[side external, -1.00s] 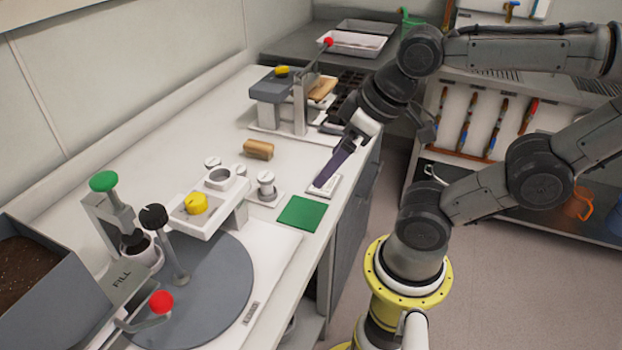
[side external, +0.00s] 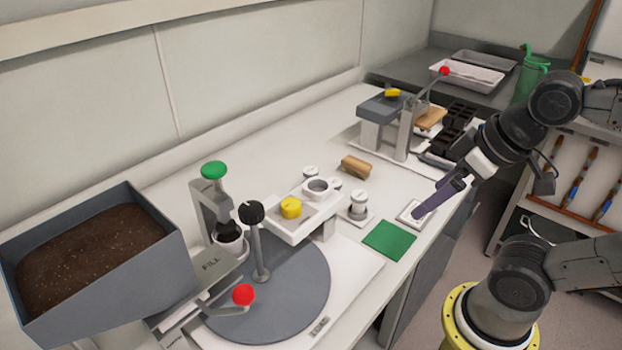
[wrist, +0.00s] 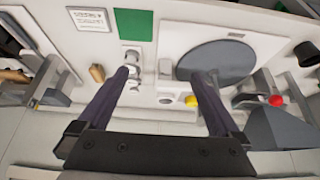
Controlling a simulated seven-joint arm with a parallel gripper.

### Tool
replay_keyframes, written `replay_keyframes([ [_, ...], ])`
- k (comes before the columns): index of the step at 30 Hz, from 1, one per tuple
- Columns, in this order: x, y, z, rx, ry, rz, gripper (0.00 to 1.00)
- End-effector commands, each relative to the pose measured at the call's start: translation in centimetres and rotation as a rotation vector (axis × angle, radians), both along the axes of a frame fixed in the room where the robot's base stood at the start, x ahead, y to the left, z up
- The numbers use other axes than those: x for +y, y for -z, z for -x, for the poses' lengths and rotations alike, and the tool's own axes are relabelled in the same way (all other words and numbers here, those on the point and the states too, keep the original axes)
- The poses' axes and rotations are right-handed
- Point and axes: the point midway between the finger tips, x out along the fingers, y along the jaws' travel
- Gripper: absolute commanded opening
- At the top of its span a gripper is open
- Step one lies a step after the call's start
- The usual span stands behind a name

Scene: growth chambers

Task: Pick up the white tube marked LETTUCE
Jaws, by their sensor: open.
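Small white capped tubes stand on the bench. One (side external: 358,203) stands upright on a small white plate, and others (side external: 310,172) stand behind, near the raised white holder. No LETTUCE marking is readable on any of them. My gripper (side external: 419,213) has long dark purple fingers pointing down over a white square card (side external: 408,219), to the right of the front tube. In the wrist view my gripper (wrist: 162,74) is open, with its fingers wide apart and nothing between them held. A white tube (wrist: 132,58) shows by the left fingertip there.
A green mat (side external: 389,240) lies in front of the card. The white holder with a yellow knob (side external: 290,208) stands left of the tubes. A tan block (side external: 356,166) lies behind. A grey turntable, levers and a soil bin (side external: 100,250) fill the left.

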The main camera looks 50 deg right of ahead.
Motion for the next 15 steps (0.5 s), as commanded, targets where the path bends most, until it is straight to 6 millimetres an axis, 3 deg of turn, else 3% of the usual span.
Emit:
replay_keyframes([
  [2,0.00,0.00,0.00,0.000,0.000,0.000,0.86],
  [11,0.00,0.00,0.00,0.000,0.005,-0.003,0.86],
  [15,0.02,0.13,0.27,0.014,0.084,-0.045,0.86],
])
